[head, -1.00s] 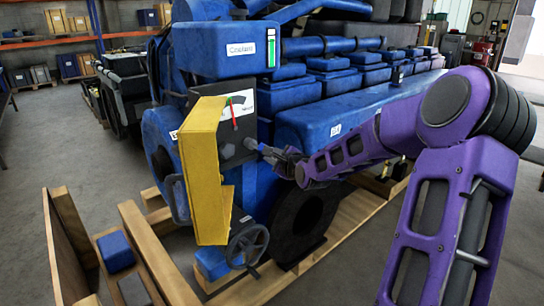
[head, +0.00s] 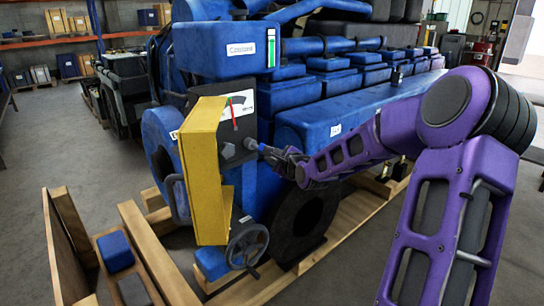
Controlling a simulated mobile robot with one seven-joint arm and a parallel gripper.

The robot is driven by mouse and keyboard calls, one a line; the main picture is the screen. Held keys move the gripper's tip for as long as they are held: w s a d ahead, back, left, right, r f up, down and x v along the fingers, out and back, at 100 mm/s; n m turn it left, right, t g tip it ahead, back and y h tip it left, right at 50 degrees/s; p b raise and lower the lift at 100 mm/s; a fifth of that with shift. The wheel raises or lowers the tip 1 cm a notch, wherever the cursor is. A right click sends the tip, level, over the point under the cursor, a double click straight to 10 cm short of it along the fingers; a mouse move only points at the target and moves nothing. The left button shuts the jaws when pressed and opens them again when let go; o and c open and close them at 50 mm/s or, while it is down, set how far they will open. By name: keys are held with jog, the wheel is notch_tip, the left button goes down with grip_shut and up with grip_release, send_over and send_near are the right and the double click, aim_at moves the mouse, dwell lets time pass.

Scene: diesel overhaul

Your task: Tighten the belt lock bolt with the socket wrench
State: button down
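A big blue diesel engine (head: 345,118) stands on a wooden skid. At its near end a dark plate (head: 238,128) carries a white gauge with a red needle, beside a yellow guard (head: 202,165). A dark bolt head (head: 228,150), likely the belt lock bolt, shows low on the plate. A grey socket tool (head: 252,145) points at the plate from my gripper (head: 280,156). Its tip is at or very near a hex-shaped part; contact cannot be told. My gripper's fingers are small and dark here, and they appear closed around the tool's shaft.
A handwheel (head: 247,248) sits below the yellow guard. Wooden skid beams (head: 155,255) and a blue block (head: 115,250) lie at the lower left. Shelving with boxes (head: 60,35) stands at the back left. Open grey floor lies to the left.

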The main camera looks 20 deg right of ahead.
jog(key=shift+s+d, duration=0.35)
jog(key=shift+s, duration=0.45)
jog(key=shift+s+d, duration=0.3)
jog(key=shift+s, duration=0.6)
jog(key=s, duration=0.1)
jog(key=s+d, duration=0.1)
jog(key=s, duration=0.1)
jog(key=s+d, duration=0.1)
jog(key=s, duration=0.1)
jog(key=shift+s, duration=0.2)
